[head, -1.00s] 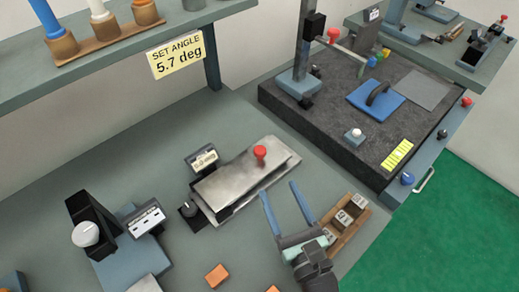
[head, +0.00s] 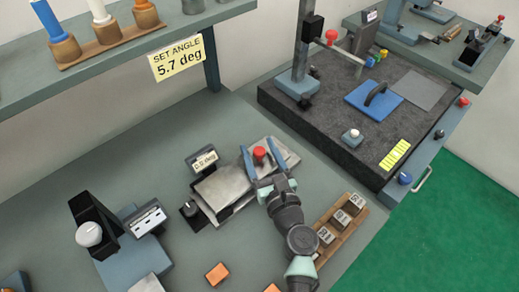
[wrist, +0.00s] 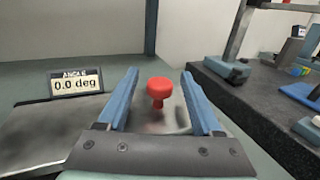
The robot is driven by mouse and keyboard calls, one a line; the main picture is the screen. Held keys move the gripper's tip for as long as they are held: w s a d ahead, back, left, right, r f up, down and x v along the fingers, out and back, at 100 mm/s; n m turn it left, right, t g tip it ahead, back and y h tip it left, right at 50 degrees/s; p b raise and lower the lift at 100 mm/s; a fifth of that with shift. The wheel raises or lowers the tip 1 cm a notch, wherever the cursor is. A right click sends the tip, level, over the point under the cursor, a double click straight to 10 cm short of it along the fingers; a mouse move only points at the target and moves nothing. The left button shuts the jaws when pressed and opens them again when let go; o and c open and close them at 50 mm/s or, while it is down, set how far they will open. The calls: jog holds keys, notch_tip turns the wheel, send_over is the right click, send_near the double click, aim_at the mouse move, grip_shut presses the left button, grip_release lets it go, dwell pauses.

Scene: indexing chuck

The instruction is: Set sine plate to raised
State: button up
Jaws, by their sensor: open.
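The sine plate (head: 222,188) is a flat metal plate lying on its base on the bench, and looks level. Its red knob (head: 259,153) stands up at the far right end; it also shows in the wrist view (wrist: 159,88). My gripper (head: 262,146) is open, with its two blue fingers on either side of the red knob. In the wrist view a gap shows between the knob and each finger. The angle display (wrist: 77,84) reads 0.0 deg; in the head view it stands behind the plate (head: 203,161). A small black knob (head: 190,208) sits at the plate's left end.
A yellow sign (head: 177,58) on the shelf reads SET ANGLE 5.7 deg. A wooden rack of blocks (head: 341,222) lies right of my arm. A dark granite slab (head: 330,130) stands at the right. An orange block (head: 217,274) lies in front.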

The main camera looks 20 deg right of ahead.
grip_shut()
dwell(0.3)
dwell(1.1)
